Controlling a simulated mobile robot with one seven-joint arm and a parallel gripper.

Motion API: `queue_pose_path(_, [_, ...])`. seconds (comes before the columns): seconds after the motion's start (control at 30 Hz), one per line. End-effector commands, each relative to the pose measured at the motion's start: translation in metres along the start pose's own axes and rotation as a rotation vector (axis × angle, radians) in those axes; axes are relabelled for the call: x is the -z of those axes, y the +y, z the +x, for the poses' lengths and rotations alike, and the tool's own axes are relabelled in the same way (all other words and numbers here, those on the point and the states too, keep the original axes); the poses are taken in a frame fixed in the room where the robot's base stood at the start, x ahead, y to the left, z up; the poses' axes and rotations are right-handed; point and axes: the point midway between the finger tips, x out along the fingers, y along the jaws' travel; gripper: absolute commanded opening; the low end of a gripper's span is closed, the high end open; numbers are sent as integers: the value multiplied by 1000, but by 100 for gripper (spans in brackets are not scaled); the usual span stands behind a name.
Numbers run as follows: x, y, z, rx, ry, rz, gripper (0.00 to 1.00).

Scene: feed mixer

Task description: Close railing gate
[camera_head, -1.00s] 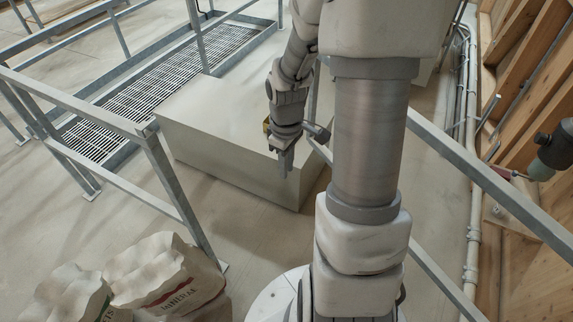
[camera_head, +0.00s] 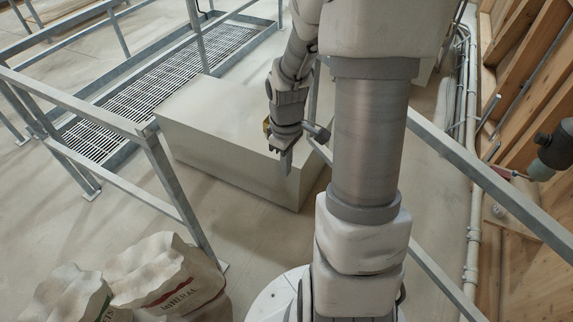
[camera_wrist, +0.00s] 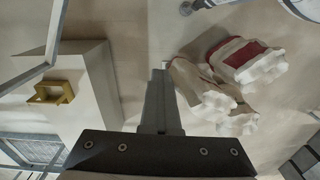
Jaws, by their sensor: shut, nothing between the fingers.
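Grey metal railing runs along the left (camera_head: 85,105) and ends in a post near the pale block. Another grey railing (camera_head: 480,178) slopes down to the right and passes behind my arm. I cannot tell which section is the gate; my arm hides part of the railing. My gripper (camera_head: 286,168) is shut and empty, pointing down in front of the pale block; its fingers (camera_wrist: 158,78) also show in the wrist view. A yellow bracket (camera_wrist: 50,92) stands left of them, apart from them. A railing corner (camera_wrist: 50,58) is at the upper left there.
The pale block (camera_head: 215,115) stands behind my gripper. Paper sacks (camera_head: 165,275) sit at the lower left, one marked MINERAL. A metal grating (camera_head: 165,85) lies beyond the left railing. Pipes (camera_head: 470,180) run along the wooden wall at right. Floor between sacks and block is clear.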

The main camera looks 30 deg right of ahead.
Motion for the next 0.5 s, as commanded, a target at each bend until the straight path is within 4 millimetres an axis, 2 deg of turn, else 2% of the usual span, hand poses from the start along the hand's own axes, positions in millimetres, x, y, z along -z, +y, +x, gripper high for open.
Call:
queue_pose_path(0.23, [0,0,0,0,0,0,0])
queue_pose_path(0.27, [0,0,0,0,0,0,3])
queue_pose_path(0.5, [0,0,0,0,0,0,46])
